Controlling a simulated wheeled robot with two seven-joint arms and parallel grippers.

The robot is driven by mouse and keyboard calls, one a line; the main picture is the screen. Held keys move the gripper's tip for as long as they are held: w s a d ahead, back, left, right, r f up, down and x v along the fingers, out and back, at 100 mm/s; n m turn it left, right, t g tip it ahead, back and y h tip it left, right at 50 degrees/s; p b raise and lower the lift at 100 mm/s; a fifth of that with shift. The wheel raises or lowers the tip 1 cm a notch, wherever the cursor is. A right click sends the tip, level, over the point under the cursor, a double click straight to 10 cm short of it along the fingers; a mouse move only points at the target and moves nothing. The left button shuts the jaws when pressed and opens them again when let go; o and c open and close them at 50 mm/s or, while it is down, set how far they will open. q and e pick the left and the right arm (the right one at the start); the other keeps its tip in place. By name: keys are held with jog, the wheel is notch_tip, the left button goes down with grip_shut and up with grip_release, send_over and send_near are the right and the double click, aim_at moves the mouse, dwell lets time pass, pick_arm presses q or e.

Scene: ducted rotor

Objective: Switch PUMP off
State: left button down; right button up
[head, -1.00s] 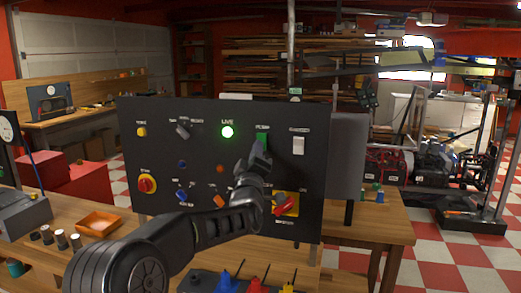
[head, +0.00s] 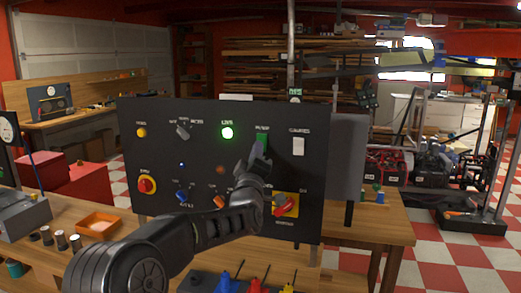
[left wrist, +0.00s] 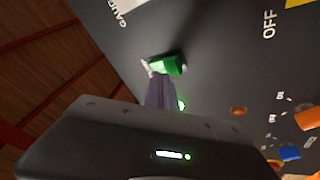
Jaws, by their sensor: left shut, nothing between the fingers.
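The black control panel (head: 210,114) stands upright on the wooden bench. The PUMP switch is a green rocker (head: 262,139) under its label at the upper right of the panel. My left gripper (head: 258,153) is shut and empty, with its fingertips at the lower part of the green rocker and partly covering it. In the left wrist view the green rocker (left wrist: 168,64) shows just beyond the shut fingers (left wrist: 158,80). The tips look at or very near it; contact cannot be told for sure. A green LIVE lamp (head: 227,133) is lit. My right gripper does not show.
A white rocker (head: 298,146) sits right of the green one. A red and yellow emergency button (head: 147,185) is at lower left. An orange tray (head: 98,223) lies on the bench.

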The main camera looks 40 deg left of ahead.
pick_arm(q)
jog(key=shift+f, duration=0.1)
dwell(0.7)
jog(key=shift+w+a+f+b, duration=0.1)
jog(key=shift+w+b, duration=0.3)
jog(key=shift+b, duration=0.2)
jog(key=shift+w+a+f, duration=0.15)
jog(key=shift+w, duration=0.2)
dwell(0.7)
jog(key=shift+s+b, duration=0.1)
jog(key=shift+b, duration=0.2)
jog(key=shift+s+d+r+b, duration=0.15)
jog(key=shift+s+r+b, duration=0.1)
jog(key=shift+s, duration=0.1)
jog(key=shift+s+d+r+b, duration=0.1)
jog(key=shift+s+d+b, duration=0.05)
jog(key=shift+s+b, duration=0.15)
